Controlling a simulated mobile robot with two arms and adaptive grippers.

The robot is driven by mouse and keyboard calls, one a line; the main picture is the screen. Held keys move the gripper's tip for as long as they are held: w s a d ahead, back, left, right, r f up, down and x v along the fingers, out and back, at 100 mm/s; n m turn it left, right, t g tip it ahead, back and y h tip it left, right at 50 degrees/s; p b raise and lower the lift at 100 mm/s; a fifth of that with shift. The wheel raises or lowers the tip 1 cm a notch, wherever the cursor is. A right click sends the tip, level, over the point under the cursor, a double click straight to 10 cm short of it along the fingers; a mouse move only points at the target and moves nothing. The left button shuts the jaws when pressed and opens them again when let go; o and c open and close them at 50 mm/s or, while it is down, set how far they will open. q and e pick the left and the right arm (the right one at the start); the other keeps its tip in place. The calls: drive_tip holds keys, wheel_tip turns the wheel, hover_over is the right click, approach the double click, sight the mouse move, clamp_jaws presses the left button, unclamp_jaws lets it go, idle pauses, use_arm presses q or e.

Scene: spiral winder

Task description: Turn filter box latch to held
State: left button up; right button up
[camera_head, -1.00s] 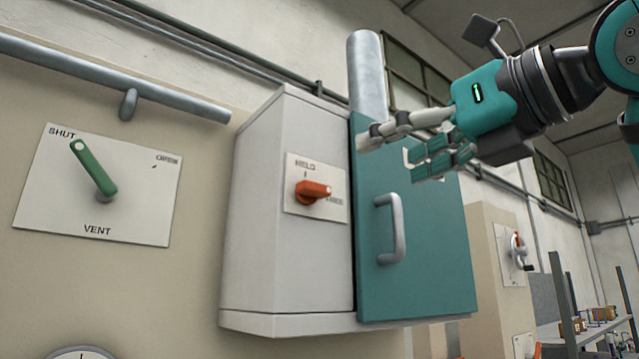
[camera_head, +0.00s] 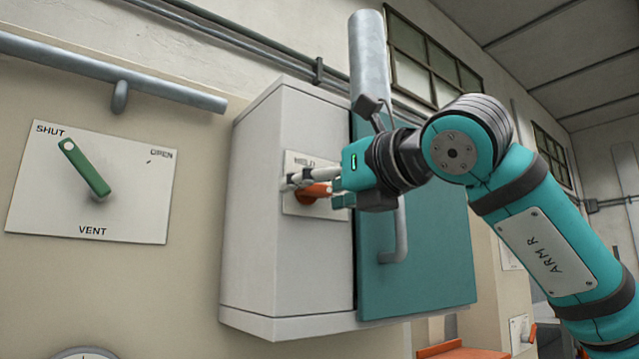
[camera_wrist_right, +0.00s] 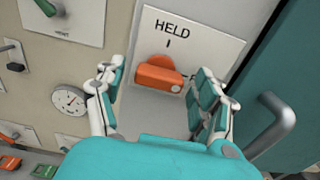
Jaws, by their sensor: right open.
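The filter box latch is an orange handle (camera_head: 315,191) on a white plate (camera_head: 291,207) on the grey side of the filter box (camera_head: 262,245). In the wrist view the orange latch (camera_wrist_right: 158,74) lies roughly crosswise below the HELD mark, not lined up with it. My right gripper (camera_head: 312,188) is at the latch, partly hiding it and the plate's right side. In the wrist view my right gripper (camera_wrist_right: 160,75) is open, with its fingers on either side of the latch and gaps showing. My left gripper is out of view.
The box's teal door (camera_head: 430,250) with a grey bar handle (camera_head: 400,240) is just right of the latch, behind my right arm. A vent plate with a green lever (camera_head: 85,168) is on the wall to the left. A gauge (camera_wrist_right: 69,99) sits below it.

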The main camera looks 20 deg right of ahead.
drive_tip(key=c, duration=1.2)
drive_tip(key=shift+o, duration=0.2)
drive_tip(key=shift+n, duration=0.4)
drive_tip(key=n, duration=0.3)
drive_tip(key=shift+n, duration=0.3)
drive_tip(key=n+p, duration=0.1)
drive_tip(key=n, duration=0.3)
drive_tip(key=shift+n, duration=0.3)
drive_tip(key=n+p, duration=0.1)
drive_tip(key=n, duration=0.4)
drive_tip(key=shift+n+p, duration=0.65)
drive_tip(key=shift+n, duration=1.35)
drive_tip(key=shift+f, duration=0.1)
